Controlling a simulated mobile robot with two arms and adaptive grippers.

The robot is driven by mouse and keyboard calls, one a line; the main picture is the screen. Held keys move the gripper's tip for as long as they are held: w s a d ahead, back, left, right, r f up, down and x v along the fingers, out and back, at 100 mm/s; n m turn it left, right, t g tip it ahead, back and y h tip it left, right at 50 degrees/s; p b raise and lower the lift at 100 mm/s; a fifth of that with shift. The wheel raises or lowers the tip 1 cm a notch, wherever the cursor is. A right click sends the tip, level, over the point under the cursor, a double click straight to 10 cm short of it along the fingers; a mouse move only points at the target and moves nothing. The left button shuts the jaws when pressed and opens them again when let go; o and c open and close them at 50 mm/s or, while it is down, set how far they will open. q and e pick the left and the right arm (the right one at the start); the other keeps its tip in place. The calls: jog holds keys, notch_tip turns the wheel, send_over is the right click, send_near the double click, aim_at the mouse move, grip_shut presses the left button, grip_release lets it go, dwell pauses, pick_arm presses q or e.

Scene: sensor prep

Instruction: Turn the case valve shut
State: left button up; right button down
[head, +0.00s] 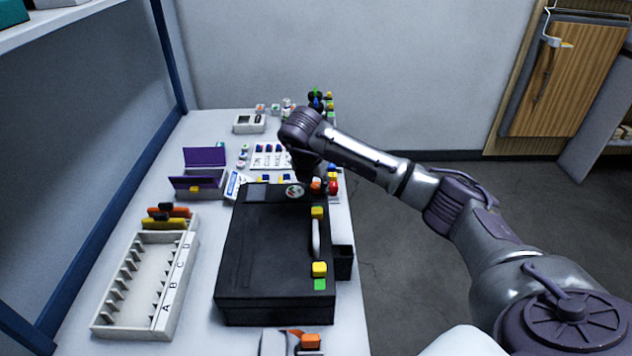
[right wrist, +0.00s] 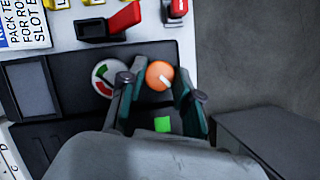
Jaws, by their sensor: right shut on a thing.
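The black case (head: 275,255) lies closed on the white table, with yellow latches and a grey handle on its right side. The case valve is a round orange knob (right wrist: 160,75) with a white mark, near the case's far right corner; it also shows in the head view (head: 316,184). Beside it is a round red, green and white dial (right wrist: 103,78). My right gripper (right wrist: 160,92) points down with a finger on each side of the knob, shut on it. The gripper partly hides the knob and dial edge. My left gripper is in neither view.
A white slotted rack (head: 150,280) and a purple open box (head: 200,185) stand left of the case. A red switch (right wrist: 110,22) lies just beyond the knob. A black bin (head: 343,263) is at the case's right. Open floor lies right of the table.

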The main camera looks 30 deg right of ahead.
dwell(0.3)
jog(key=c, duration=1)
grip_release()
jog(key=shift+o, duration=0.9)
jog(key=v, duration=1.2)
